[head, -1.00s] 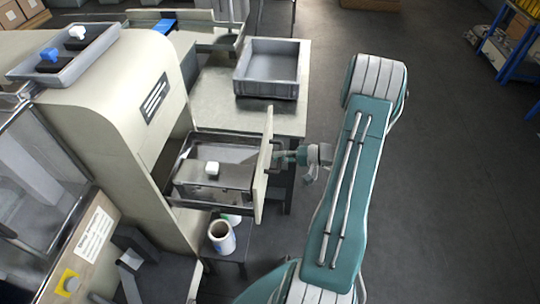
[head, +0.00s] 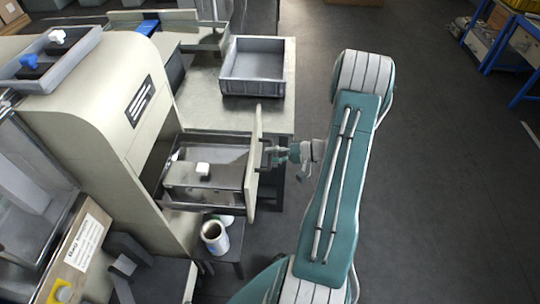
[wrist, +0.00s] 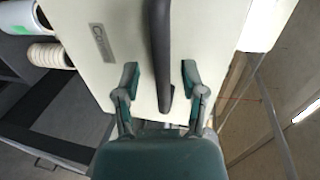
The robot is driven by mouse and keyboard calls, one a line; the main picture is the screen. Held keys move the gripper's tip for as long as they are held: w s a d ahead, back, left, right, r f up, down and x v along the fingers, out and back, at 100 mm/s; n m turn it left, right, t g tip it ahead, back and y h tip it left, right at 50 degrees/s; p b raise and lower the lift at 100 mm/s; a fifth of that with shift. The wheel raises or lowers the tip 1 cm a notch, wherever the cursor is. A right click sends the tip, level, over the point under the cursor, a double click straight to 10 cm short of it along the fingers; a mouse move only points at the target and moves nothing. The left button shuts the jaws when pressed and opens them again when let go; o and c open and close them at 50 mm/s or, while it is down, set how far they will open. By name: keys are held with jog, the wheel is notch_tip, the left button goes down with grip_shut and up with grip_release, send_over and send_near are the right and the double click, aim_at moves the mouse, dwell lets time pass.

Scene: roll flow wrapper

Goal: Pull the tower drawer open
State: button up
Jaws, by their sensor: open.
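The tower drawer (head: 208,178) stands pulled out of the cream tower (head: 110,95) in the head view, with a grey metal tray body and a small white block (head: 203,169) inside. Its cream front panel (head: 253,160) faces right, toward my arm. In the wrist view the panel (wrist: 120,45) carries a dark bar handle (wrist: 162,60). My gripper (wrist: 160,75) is open, with one finger on each side of the handle's end and gaps visible between fingers and handle. In the head view my gripper (head: 282,154) is at the outer face of the panel.
A grey bin (head: 252,68) stands on the metal table behind the drawer. A white roll (head: 214,238) is on a low stand below the drawer. A grey tray (head: 50,55) sits on top of the tower.

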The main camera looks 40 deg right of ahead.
jog(key=v, duration=1.1)
jog(key=shift+s+d, duration=0.1)
